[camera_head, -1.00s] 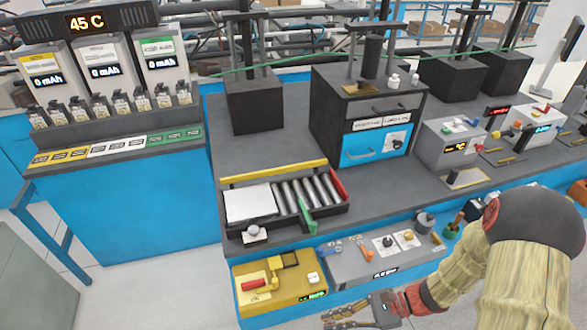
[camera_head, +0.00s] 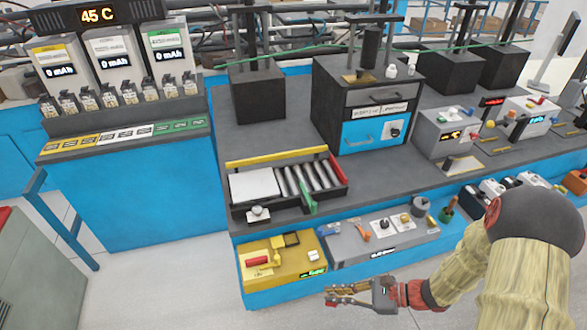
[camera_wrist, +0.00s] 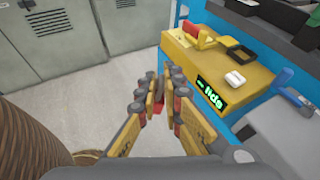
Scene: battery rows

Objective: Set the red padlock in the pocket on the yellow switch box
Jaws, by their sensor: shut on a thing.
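The yellow switch box (camera_head: 284,274) sits on the low shelf at the front of the blue bench. On its top are a red lever handle (camera_head: 258,261), a dark square frame (camera_head: 291,239) that looks like the pocket, and a white button (camera_head: 311,253). The box (camera_wrist: 190,62) is at upper right in the wrist view. My gripper (camera_head: 335,297) is in front of the bench, right of and below the box in the picture, apart from it. In the wrist view my gripper (camera_wrist: 158,88) is shut on the red padlock (camera_wrist: 157,113), mostly hidden between the fingers.
A grey control box (camera_head: 375,245) with knobs stands right of the yellow box. A tray (camera_head: 232,201) of cylinders is on the bench edge above. Grey lockers (camera_wrist: 65,40) stand across the floor. The floor in front of the bench is clear.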

